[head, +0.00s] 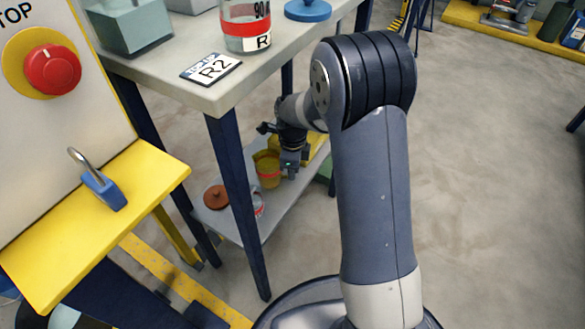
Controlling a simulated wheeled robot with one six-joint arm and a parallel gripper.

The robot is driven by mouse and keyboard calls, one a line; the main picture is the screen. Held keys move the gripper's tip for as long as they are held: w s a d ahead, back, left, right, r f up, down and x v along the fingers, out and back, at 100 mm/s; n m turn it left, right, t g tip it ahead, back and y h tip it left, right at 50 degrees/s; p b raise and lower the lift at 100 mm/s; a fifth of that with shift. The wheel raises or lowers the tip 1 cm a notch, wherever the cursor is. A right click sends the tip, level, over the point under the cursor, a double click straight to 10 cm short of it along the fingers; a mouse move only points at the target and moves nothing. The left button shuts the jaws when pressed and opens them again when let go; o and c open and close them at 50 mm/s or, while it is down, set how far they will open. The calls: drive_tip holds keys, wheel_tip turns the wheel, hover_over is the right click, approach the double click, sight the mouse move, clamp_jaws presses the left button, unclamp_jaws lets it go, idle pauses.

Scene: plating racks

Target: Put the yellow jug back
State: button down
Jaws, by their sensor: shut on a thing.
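The yellow jug (267,172), with a red band around it, is at the lower shelf of the grey table in the head view. My gripper (286,163) reaches in under the tabletop from the right and is shut on the jug at its right side. The fingers are small and partly hidden. I cannot tell whether the jug's base touches the shelf (281,201).
A brown disc (215,197) and a red-banded jar (259,203), partly behind the table leg (238,205), sit on the shelf. A yellow object (314,149) is behind my gripper.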

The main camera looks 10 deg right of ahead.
drive_tip(key=shift+f, duration=0.2)
drive_tip(key=c, duration=1.4)
unclamp_jaws()
drive_tip(key=shift+c, duration=0.2)
drive_tip(key=shift+r, duration=0.1)
wheel_tip(320, 180, up, 7)
drive_tip(key=p, duration=0.3)
drive_tip(key=shift+r, duration=0.2)
wheel_tip(320, 180, down, 8)
drive_tip(key=b, duration=0.3)
drive_tip(key=shift+r+p, duration=0.3)
drive_tip(key=shift+r, duration=0.55)
drive_tip(key=shift+f, duration=0.1)
